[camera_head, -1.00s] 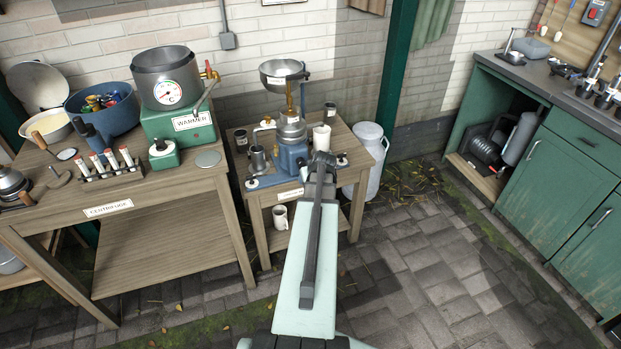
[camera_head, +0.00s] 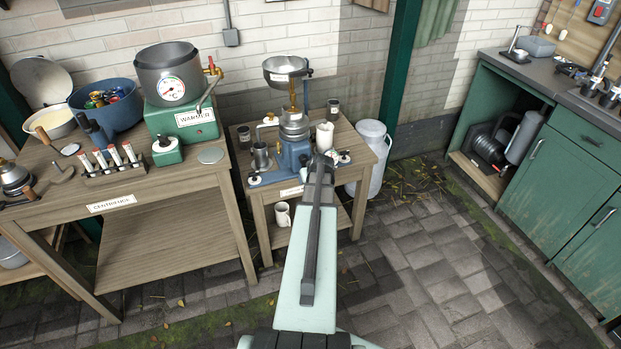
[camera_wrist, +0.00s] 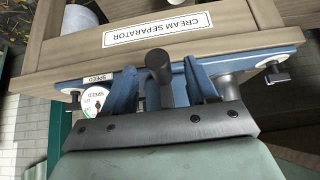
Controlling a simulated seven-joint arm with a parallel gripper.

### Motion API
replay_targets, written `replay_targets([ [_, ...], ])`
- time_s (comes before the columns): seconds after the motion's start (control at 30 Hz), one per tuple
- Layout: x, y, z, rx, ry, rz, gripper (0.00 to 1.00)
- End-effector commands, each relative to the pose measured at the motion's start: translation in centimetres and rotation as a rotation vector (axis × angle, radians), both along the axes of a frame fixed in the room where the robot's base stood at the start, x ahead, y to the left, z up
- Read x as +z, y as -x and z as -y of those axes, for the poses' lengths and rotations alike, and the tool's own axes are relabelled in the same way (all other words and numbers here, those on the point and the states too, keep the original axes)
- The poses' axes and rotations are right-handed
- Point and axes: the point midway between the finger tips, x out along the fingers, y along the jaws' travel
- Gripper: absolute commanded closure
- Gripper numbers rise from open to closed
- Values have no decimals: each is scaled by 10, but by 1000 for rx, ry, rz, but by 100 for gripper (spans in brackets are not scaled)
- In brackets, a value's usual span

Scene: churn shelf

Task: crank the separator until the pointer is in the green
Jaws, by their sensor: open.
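The cream separator (camera_head: 293,150) is a blue machine with a steel bowl on top, standing on a small wooden table. In the wrist view, its white speed gauge (camera_wrist: 97,100) shows upside down with some green on its face; I cannot read the pointer. A dark rounded crank handle (camera_wrist: 160,68) stands out in front of the blue body. My gripper (camera_head: 326,160) is at the separator's front right. In the wrist view my gripper (camera_wrist: 162,88) is open, with the handle between its fingers; I cannot tell whether they touch it. The crank's arm is mostly hidden.
The separator's table (camera_head: 258,196) carries a white cup (camera_head: 324,135) and a metal jug (camera_head: 261,155) close by. A milk can (camera_head: 371,150) stands right of it. The centrifuge table (camera_head: 150,185) with the warmer (camera_head: 184,122) is left. Paved floor at right is clear.

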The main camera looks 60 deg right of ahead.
Motion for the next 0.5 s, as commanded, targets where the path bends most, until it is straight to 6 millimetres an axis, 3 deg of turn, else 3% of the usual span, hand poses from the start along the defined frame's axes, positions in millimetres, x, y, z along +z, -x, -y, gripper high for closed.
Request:
replay_targets([
  [0.33,-17,-8,9,1,-1,0,43],
  [0.5,-16,-8,8,0,-1,-1,43],
])
